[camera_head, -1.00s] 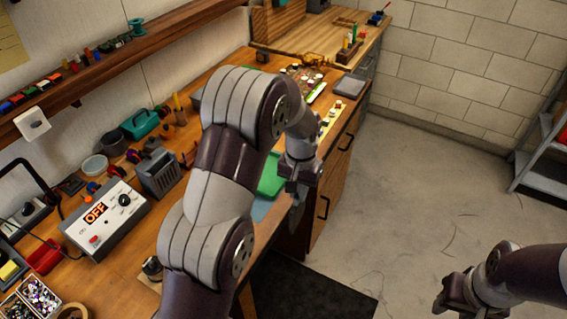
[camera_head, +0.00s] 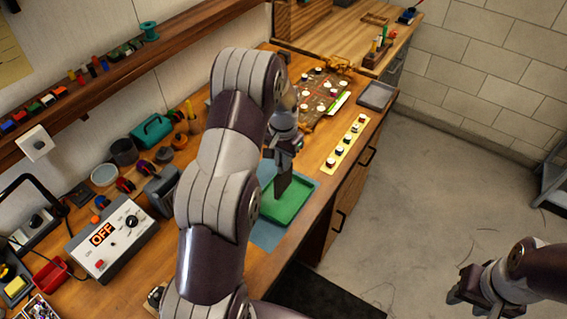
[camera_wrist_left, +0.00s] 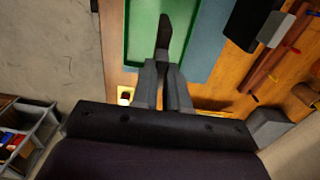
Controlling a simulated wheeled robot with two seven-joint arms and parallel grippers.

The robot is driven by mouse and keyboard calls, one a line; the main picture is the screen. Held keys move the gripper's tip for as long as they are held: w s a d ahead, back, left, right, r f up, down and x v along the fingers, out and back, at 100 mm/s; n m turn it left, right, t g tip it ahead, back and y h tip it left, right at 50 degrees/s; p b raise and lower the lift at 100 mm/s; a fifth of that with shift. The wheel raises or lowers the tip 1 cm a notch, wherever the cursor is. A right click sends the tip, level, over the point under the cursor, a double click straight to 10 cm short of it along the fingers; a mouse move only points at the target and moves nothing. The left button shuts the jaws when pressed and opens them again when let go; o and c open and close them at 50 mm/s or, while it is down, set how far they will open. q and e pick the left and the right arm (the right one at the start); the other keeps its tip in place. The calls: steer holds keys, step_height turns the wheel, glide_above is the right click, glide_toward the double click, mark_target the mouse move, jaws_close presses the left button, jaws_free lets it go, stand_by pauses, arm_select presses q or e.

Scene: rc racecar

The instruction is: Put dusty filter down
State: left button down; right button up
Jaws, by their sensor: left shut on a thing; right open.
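My left gripper (camera_head: 283,160) points down over the green tray (camera_head: 296,207) and is shut on a thin dark piece, seemingly the dusty filter (camera_head: 282,184). In the left wrist view the dark filter (camera_wrist_left: 163,32) sticks out upright between the fingertips (camera_wrist_left: 163,68), with the green tray (camera_wrist_left: 140,28) behind it. I cannot tell whether the filter's lower end touches the tray. The tray lies on a blue mat (camera_head: 264,236) on the workbench. My right gripper (camera_head: 468,292) is open and empty, above the floor at the lower right.
A control box (camera_head: 108,240) reading OFF stands on the bench at the left. A yellow strip with round pieces (camera_head: 347,145), a grey tray (camera_head: 376,95) and a board with round parts (camera_head: 322,92) lie beyond the green tray.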

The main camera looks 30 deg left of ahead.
mark_target(283, 177)
arm_select(q)
steer(key=shift+s+d+f+p, duration=0.15)
steer(key=shift+f+p, duration=0.15)
steer(key=shift+f, duration=0.3)
steer(key=shift+s+d+f+p, duration=0.1)
steer(key=shift+f+p, duration=0.15)
steer(key=shift+f, duration=0.3)
steer(key=shift+s+d+f, duration=0.1)
steer(key=shift+s+f, duration=0.05)
steer(key=shift+s, duration=0.05)
steer(key=shift+w+f, duration=0.15)
steer(key=shift+f, duration=0.15)
steer(key=c, duration=1.1)
jaws_free()
steer(key=shift+c, duration=0.2)
steer(key=shift+r, duration=0.1)
arm_select(e)
steer(key=shift+s+d+r, duration=0.15)
steer(key=shift+r, duration=0.25)
steer(key=shift+s+d+r, duration=0.15)
steer(key=shift+r, duration=0.2)
